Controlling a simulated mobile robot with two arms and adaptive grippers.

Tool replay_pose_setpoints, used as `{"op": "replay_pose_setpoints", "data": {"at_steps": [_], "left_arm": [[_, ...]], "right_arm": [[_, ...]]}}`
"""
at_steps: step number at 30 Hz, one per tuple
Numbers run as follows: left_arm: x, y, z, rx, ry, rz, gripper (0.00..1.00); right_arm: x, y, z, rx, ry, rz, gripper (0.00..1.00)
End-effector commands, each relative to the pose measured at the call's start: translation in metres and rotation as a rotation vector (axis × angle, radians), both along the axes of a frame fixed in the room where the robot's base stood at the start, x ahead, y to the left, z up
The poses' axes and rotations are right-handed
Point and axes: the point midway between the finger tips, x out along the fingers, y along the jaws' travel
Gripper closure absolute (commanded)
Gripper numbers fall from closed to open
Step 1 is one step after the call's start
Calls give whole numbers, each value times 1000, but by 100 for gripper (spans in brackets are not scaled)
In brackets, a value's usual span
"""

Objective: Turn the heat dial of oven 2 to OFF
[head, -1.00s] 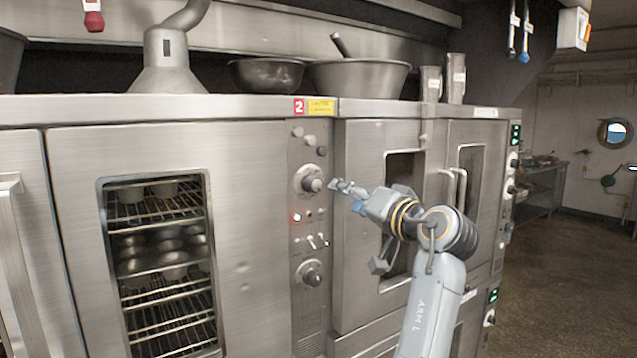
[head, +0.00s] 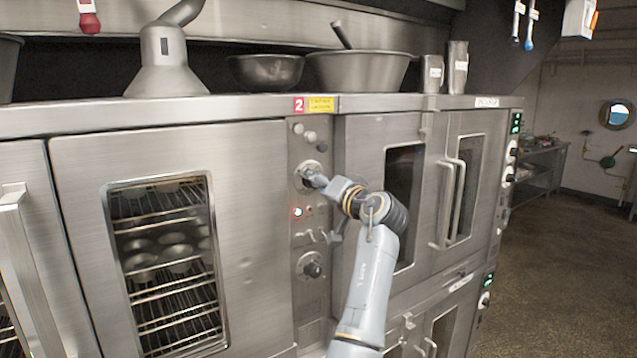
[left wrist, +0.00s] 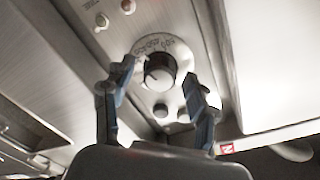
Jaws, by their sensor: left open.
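Oven 2 (head: 170,145) carries a red "2" sign above its control panel. The panel has an upper round dial (head: 305,166) with a pale scale plate, and a lower dial (head: 312,269). My left gripper (head: 313,179) is at the upper dial and partly hides it. In the left wrist view the dark-faced dial (left wrist: 160,69) appears between the two fingertips of my open left gripper (left wrist: 159,74). I cannot tell whether the fingers touch it. The scale marks are too blurred to read, so its setting is unclear. My right gripper is not in view.
A lit indicator (head: 297,212) and small switches (head: 315,237) sit between the dials. Another oven with door handles (head: 452,205) stands right of the panel. Metal bowls (head: 360,72) are on top. Open floor (head: 560,260) lies at the right.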

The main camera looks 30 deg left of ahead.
Motion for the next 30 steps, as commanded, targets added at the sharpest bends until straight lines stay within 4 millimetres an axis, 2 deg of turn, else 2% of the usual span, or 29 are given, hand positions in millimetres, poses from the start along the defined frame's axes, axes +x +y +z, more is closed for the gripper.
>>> {"op": "replay_pose_setpoints", "data": {"at_steps": [1,9,14,20,30], "left_arm": [[0,0,0,0,0,0,44],[0,0,0,0,0,0,97],[0,-1,-1,-2,-6,-1,97],[0,0,-3,-22,-56,0,97],[0,0,-6,-117,-288,0,97]], "right_arm": [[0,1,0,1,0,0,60],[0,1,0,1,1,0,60],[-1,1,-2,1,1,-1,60],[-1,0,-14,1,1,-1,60],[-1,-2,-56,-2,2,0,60]]}}
